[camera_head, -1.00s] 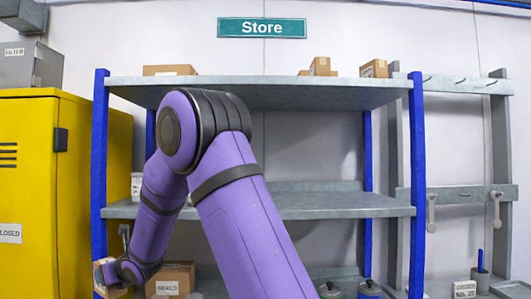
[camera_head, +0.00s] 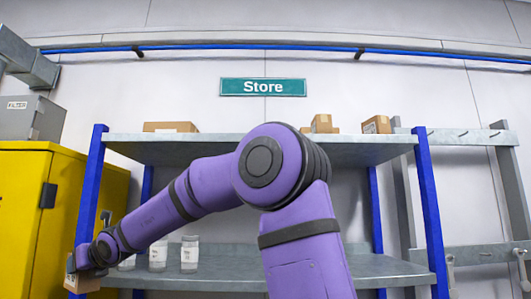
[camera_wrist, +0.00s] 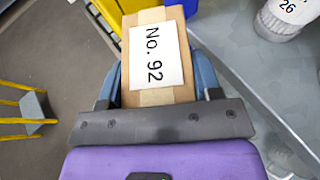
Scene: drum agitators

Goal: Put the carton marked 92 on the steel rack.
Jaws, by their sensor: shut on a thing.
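The carton marked No. 92 (camera_wrist: 157,55) is a brown box with a white label and tape, seen large in the wrist view. My gripper (camera_wrist: 158,88) is shut on it, with a blue finger on each side. In the head view the carton (camera_head: 84,283) shows small at lower left, below my gripper (camera_head: 82,262), near the rack's left front post. The steel rack has blue posts and grey shelves: an upper shelf (camera_head: 200,149) and a middle shelf (camera_head: 215,272). My arm crosses in front of the rack and hides part of it.
Pale jars (camera_head: 190,252) stand on the left of the middle shelf; one marked 26 (camera_wrist: 286,14) shows in the wrist view. Cartons (camera_head: 170,127) sit on the upper shelf, with bare room between them. A yellow cabinet (camera_head: 30,210) stands close at left.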

